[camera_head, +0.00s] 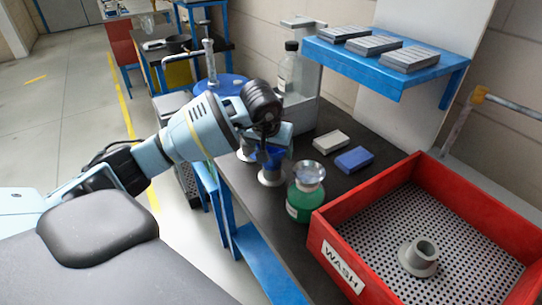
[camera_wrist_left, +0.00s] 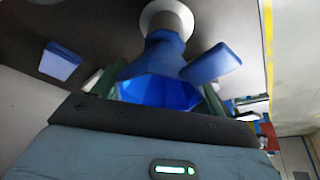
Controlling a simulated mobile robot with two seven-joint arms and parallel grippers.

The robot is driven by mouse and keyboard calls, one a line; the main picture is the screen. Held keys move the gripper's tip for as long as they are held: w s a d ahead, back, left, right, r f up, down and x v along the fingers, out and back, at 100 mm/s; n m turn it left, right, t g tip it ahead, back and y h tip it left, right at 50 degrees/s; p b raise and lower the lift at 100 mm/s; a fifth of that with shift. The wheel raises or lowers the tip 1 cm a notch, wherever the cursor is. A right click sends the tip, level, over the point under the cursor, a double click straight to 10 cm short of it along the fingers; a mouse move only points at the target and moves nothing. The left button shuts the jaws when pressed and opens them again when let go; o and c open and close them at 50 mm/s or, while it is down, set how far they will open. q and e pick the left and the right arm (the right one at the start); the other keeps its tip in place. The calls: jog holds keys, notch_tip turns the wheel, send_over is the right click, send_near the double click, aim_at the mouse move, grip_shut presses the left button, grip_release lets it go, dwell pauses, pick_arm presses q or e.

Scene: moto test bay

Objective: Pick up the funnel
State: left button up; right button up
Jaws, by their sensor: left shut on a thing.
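A blue funnel (camera_head: 270,160) is between the jaws of my left gripper (camera_head: 267,153) in the head view, partly hidden by the gripper. In the left wrist view the funnel (camera_wrist_left: 162,68) fills the space between the fingers (camera_wrist_left: 160,93), its wide mouth towards the wrist and its narrow part pointing away. The left gripper is shut on it. A pale round stand or vessel (camera_head: 271,178) shows just below the funnel on the dark bench; its pale ring (camera_wrist_left: 167,18) lies beyond the spout. I cannot tell whether the funnel touches it. My right gripper is not in view.
A green bottle (camera_head: 300,205) with a clear, wide top stands close by on the bench (camera_head: 262,207). White (camera_head: 331,140) and blue (camera_head: 354,159) blocks lie behind it. A red WASH tray (camera_head: 333,240) holds a grey flanged part (camera_head: 419,257). A blue shelf (camera_head: 385,68) overhangs the back.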

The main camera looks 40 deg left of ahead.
pick_arm(q)
jog(key=shift+c, duration=0.8)
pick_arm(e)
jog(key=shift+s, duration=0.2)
pick_arm(q)
jog(key=shift+r, duration=0.1)
jog(key=shift+r, duration=0.8)
jog(key=shift+s+a+r, duration=0.1)
jog(key=shift+s+r, duration=0.05)
jog(key=shift+r, duration=0.3)
jog(key=shift+s+a+r, duration=0.1)
jog(key=shift+r, duration=0.35)
jog(key=s+a+r+b, duration=0.1)
jog(key=s+a+b, duration=0.1)
jog(key=s, duration=1.3)
jog(key=shift+a+r, duration=0.2)
jog(key=shift+a, duration=0.65)
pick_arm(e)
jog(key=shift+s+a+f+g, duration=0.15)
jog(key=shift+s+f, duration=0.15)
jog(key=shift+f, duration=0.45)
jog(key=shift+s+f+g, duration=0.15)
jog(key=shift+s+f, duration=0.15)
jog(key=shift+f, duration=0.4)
